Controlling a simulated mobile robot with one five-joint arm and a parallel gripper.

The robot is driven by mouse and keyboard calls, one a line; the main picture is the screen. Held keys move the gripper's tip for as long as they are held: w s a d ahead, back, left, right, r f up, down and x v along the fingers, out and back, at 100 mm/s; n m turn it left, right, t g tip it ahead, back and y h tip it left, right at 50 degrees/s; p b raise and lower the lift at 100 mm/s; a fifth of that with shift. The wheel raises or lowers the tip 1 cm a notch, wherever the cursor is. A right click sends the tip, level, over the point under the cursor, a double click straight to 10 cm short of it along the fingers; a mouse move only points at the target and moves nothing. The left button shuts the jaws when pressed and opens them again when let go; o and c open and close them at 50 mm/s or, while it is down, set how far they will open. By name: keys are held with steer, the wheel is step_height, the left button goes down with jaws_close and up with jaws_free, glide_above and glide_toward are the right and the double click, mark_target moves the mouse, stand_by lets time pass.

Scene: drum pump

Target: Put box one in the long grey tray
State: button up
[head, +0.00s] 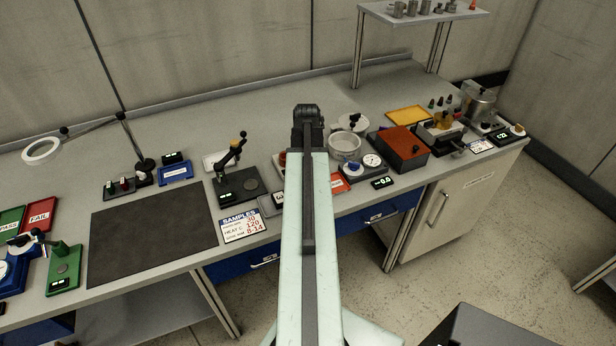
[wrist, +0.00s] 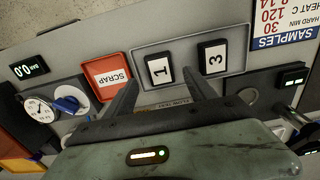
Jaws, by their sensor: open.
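Box one (wrist: 159,69) is a small black box with a white top marked 1. It appears to lie inside the long grey tray (wrist: 186,44), at that tray's left end in the wrist view. Box three (wrist: 212,57) lies beside it to the right, with a gap between them. My gripper (wrist: 161,79) is open and empty, with one fingertip on either side of box one in the picture; I cannot tell its height above the box. In the head view part of the grey tray (head: 268,208) shows left of my arm, which hides box one.
The red scrap tray (wrist: 108,78) stands just left of the grey tray in the wrist view, with a dial gauge (wrist: 39,108) beyond it. A dark stand (wrist: 249,95) and the samples card (wrist: 283,22) are to the right. A dark mat (head: 150,232) is bare.

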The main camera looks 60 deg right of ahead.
step_height(320, 180, up, 8)
steer(key=p, duration=0.6)
steer(key=shift+s+f, duration=0.1)
steer(key=shift+f, duration=0.1)
steer(key=w+a+n, duration=0.3)
steer(key=w+a, duration=1.4)
steer(key=a, duration=0.4)
steer(key=w+a+n, duration=0.2)
steer(key=a, duration=1.3)
steer(key=w+a+n, duration=0.2)
steer(key=w+a, duration=0.1)
steer(key=a, duration=1.2)
steer(key=shift+w, duration=0.25)
